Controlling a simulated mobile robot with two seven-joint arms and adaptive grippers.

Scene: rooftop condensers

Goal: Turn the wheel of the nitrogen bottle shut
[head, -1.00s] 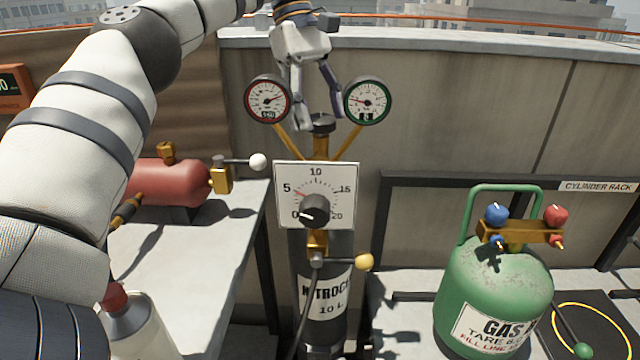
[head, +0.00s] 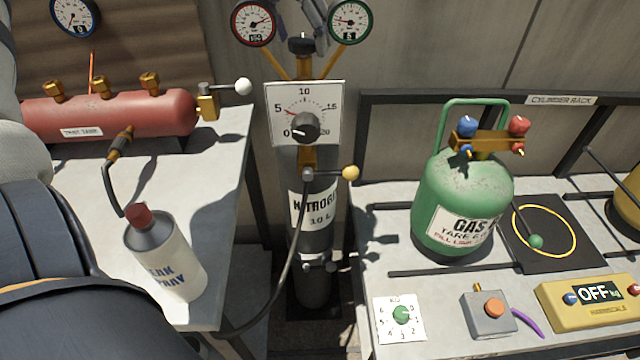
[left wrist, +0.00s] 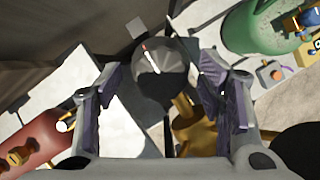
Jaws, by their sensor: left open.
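The nitrogen bottle (head: 314,235) stands upright between the two benches, labelled "NITROGEN 10 L". Its dark wheel (head: 301,45) is at the top, below and between two round gauges. My left gripper (head: 315,18) shows only partly at the top edge of the head view, its fingers just above the wheel. In the left wrist view the left gripper (left wrist: 163,98) is open. A dark round piece with a red and white mark, seemingly the wheel (left wrist: 165,78), shows between its spread fingers; I cannot tell whether they touch it. My right gripper is not in view.
A regulator dial plate (head: 305,100) with a black knob is in front of the bottle. A red tank (head: 110,112) and a spray bottle (head: 165,255) are on the left bench. A green gas cylinder (head: 462,200) stands on the right. A hose hangs beside the bottle.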

